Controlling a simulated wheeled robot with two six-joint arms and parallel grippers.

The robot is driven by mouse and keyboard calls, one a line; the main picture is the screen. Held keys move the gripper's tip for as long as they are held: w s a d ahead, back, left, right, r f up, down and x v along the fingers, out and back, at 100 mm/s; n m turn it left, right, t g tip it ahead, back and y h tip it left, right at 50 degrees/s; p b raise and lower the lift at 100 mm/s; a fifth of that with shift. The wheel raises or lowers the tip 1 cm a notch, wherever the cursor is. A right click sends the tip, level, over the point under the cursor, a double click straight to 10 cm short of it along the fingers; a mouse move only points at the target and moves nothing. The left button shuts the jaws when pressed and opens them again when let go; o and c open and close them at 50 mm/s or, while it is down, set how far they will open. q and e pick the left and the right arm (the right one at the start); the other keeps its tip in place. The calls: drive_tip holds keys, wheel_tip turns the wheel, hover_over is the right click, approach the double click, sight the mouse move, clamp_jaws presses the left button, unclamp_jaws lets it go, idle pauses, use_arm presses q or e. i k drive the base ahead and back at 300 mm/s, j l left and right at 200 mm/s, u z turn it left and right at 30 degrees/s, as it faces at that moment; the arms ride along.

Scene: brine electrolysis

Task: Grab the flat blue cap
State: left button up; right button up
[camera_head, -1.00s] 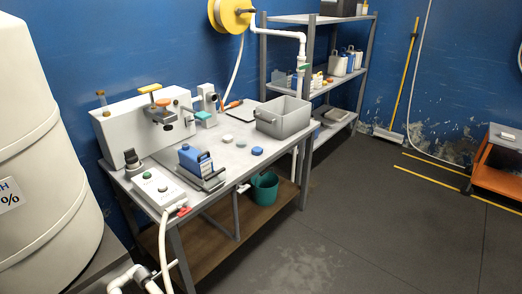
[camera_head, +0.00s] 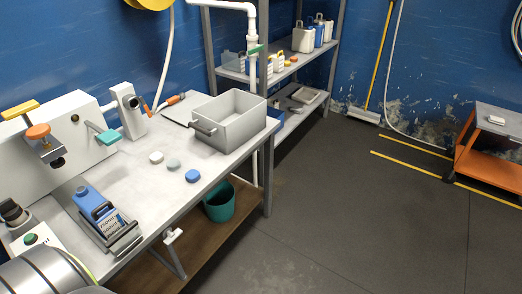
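The flat blue cap (camera_head: 192,176) lies on the grey table (camera_head: 150,190), near its front edge. A grey-green cap (camera_head: 173,165) and a white cap (camera_head: 156,157) lie just to its left and behind it, apart from it. Nothing covers the blue cap. Neither of my grippers shows in this view.
A grey bin (camera_head: 230,125) stands behind the caps. A blue jug (camera_head: 95,205) sits in a holder to the left. A white apparatus (camera_head: 60,140) with coloured handles backs the table. A teal bucket (camera_head: 219,203) is underneath.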

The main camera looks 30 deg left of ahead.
sight(194, 175)
drive_tip(key=i+l+u, duration=0.2)
drive_tip(key=i, duration=0.3)
drive_tip(key=i+l+u, duration=0.2)
drive_tip(key=i, duration=0.3)
drive_tip(key=i+l+u, duration=0.15)
drive_tip(key=i, duration=0.3)
drive_tip(key=i+l+u, duration=0.1)
drive_tip(key=u, duration=0.4)
drive_tip(key=i+l+u, duration=0.2)
drive_tip(key=u, duration=0.25)
drive_tip(key=i+l+u, duration=0.25)
drive_tip(key=u, duration=0.25)
drive_tip(key=i+l+u, duration=0.1)
drive_tip(key=l+u, duration=0.35)
drive_tip(key=j, duration=0.1)
